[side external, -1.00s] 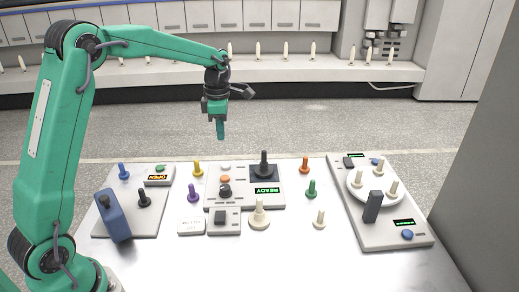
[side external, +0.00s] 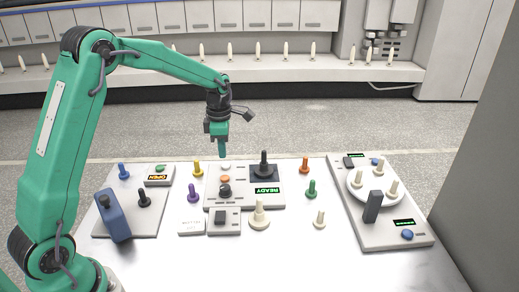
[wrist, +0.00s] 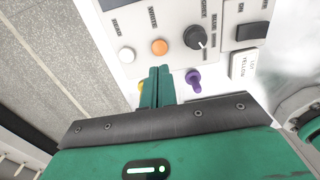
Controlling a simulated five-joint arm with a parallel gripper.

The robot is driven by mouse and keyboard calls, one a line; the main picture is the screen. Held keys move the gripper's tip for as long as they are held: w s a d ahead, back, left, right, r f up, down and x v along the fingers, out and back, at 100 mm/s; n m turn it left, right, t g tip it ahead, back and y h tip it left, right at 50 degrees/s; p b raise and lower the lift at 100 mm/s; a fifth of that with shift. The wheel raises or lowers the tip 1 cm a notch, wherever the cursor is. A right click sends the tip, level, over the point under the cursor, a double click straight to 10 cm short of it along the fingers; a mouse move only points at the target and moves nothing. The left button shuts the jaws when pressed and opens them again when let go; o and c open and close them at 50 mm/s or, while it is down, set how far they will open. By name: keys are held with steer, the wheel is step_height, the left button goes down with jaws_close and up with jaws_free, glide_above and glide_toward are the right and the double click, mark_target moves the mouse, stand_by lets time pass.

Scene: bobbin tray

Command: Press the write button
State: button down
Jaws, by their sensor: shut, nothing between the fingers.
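An orange button (side external: 225,179) sits on the light console (side external: 245,200), between a white button (side external: 226,166) and a black knob (side external: 225,191). In the wrist view the small label by the orange button (wrist: 159,47) seems to read WRITE, and the one by the white button (wrist: 127,55) seems to read READ. My gripper (side external: 222,155) is shut and empty, pointing down above the console's far edge near the white button. In the wrist view its fingertips (wrist: 160,70) appear just below the orange button, apart from it.
A yellow peg (side external: 198,168) and a purple peg (side external: 193,193) stand left of the console. A black joystick (side external: 264,163) and a READY display (side external: 267,190) are on its right. A panel with a round turntable (side external: 355,190) lies far right.

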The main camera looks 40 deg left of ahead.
mark_target(224, 178)
steer(key=shift+f, duration=3.9)
steer(key=shift+f, duration=0.1)
steer(key=shift+s+f, duration=0.15)
steer(key=shift+f, duration=0.8)
steer(key=shift+r, duration=0.15)
step_height(224, 178, up, 15)
steer(key=shift+w, duration=0.35)
